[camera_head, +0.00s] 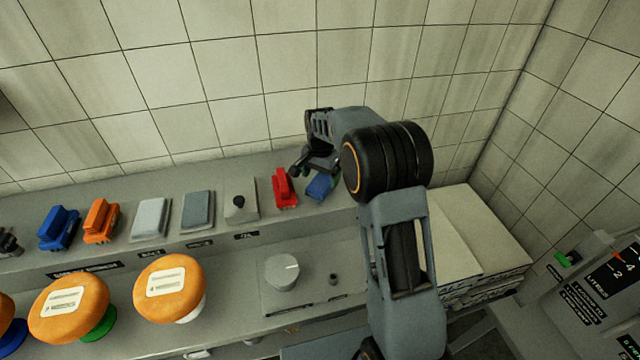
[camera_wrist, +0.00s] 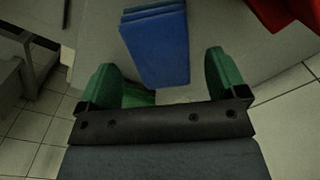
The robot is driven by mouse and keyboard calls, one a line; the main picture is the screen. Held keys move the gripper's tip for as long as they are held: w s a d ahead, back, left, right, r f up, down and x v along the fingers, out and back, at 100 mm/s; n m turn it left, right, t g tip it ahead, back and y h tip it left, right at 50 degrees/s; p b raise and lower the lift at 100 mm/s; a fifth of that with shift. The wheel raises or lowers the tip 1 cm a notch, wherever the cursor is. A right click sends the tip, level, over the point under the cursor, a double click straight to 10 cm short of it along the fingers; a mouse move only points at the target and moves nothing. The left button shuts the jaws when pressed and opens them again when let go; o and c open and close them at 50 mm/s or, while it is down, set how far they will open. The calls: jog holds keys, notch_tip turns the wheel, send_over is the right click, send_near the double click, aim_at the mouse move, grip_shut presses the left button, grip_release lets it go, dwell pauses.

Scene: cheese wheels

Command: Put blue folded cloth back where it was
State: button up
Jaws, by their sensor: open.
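The blue folded cloth (camera_head: 320,187) lies on the grey back shelf, just right of a red brush-like object (camera_head: 284,188). In the wrist view the blue folded cloth (camera_wrist: 157,45) shows its layered edge and flat blue face. My gripper (camera_head: 303,172) is over the shelf by the cloth. In the wrist view its green fingertips (camera_wrist: 160,80) are apart. The near end of the cloth reaches between or just ahead of them, with a gap on each side; I cannot tell the exact depth. The cloth is partly hidden by my arm in the head view.
On the shelf (camera_head: 225,222), left of the red object, stand a plate with a black knob (camera_head: 239,203), a grey-blue folded cloth (camera_head: 197,210), a pale cloth (camera_head: 151,218), an orange brush (camera_head: 101,220) and a blue brush (camera_head: 59,228). Orange cheese wheels (camera_head: 170,287) stand in front. Papers (camera_head: 480,235) are stacked right.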

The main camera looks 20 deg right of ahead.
aim_at(321, 184)
jog(key=s+r+n+t, duration=0.1)
jog(key=s+r, duration=0.2)
jog(key=r, duration=0.3)
jog(key=s+r+n, duration=0.1)
jog(key=s+r, duration=0.3)
jog(key=r, duration=0.3)
jog(key=s+f+n+t, duration=0.1)
jog(key=s+n, duration=0.2)
jog(key=s, duration=0.6)
jog(key=s+f+n+t, duration=0.2)
jog(key=s+n, duration=0.2)
jog(key=s, duration=0.6)
jog(key=shift+s+d+t+b, duration=0.15)
jog(key=shift+s+t+b, duration=0.1)
jog(key=shift+t+b, duration=0.1)
